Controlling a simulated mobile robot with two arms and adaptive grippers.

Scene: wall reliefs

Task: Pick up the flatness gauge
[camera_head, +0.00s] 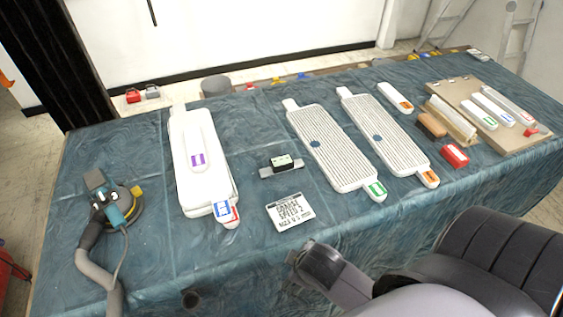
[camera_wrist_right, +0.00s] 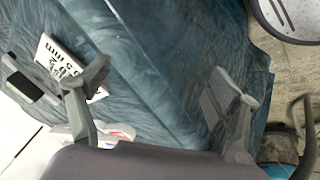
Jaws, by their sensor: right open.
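A small dark block with a pale green-and-white top face, on a flat grey bar, looks like the flatness gauge (camera_head: 282,164). It sits on the blue cloth near the middle of the table in the head view. In the right wrist view, part of it (camera_wrist_right: 22,82) shows at the left edge, outside the fingers. My right gripper (camera_wrist_right: 160,92) is open and empty, with cloth visible between its fingers. In the head view, my right arm's end is over the front edge, nearer me than the gauge. My left gripper is not in view.
A printed card (camera_head: 289,212) lies just in front of the gauge. White stacked boards (camera_head: 200,165) lie to its left and a ribbed panel (camera_head: 333,150) to its right. A sander with a hose (camera_head: 115,207) lies at the far left. Cloth around the gauge is bare.

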